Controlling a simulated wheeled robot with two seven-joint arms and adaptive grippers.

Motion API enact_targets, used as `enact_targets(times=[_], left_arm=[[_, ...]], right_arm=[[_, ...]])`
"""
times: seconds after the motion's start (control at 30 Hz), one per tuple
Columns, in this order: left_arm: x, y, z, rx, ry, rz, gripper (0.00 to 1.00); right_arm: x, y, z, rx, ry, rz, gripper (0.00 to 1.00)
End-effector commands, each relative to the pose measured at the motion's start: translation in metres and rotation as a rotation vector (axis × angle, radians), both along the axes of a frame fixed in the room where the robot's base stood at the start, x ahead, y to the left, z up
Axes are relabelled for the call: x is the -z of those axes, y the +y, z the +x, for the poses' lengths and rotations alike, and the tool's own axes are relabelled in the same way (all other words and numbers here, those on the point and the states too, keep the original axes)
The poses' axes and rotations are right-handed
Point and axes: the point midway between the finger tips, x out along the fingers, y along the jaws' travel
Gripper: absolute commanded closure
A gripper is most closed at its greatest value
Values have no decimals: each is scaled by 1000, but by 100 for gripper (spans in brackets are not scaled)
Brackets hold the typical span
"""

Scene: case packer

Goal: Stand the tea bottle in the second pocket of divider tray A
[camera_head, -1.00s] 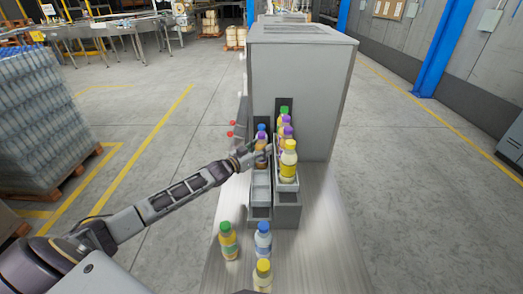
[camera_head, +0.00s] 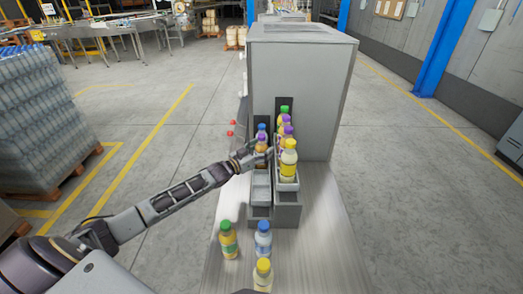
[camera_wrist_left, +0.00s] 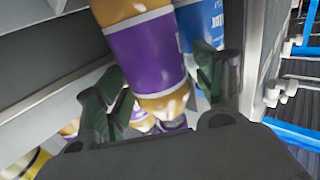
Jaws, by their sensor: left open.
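The tea bottle (camera_head: 261,144), amber with a purple label, stands in the left divider tray (camera_head: 261,196), just in front of a blue-capped bottle (camera_head: 262,129). It fits the second pocket from the back, though its base is hidden. My left gripper (camera_head: 257,157) is open at the near side of the tea bottle. In the left wrist view the amber bottle with its purple label (camera_wrist_left: 148,48) lies between the spread fingers of the left gripper (camera_wrist_left: 163,95), and a blue-labelled bottle (camera_wrist_left: 203,22) is behind it. My right gripper is out of view.
The left tray's nearer pockets are empty. The right tray (camera_head: 287,187) holds several bottles, with a yellow-capped one (camera_head: 289,160) nearest. Loose green-capped (camera_head: 228,240), blue-capped (camera_head: 263,240) and yellow-capped (camera_head: 263,275) bottles stand in front. A grey machine housing (camera_head: 300,85) rises behind.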

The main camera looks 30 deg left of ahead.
Motion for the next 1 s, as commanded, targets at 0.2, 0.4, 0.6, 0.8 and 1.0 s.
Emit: enact_targets(times=[0.2,0.4,0.6,0.8,1.0], left_arm=[[-3,0,0,0,0,0,31],[-2,3,-7,-1,1,-1,31],[-1,7,-18,-1,1,-1,31],[-2,10,-29,0,1,1,31],[-1,15,-41,-1,1,-1,31]], right_arm=[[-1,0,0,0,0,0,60],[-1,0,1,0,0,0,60],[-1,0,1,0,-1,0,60],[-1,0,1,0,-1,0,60],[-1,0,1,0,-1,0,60]])
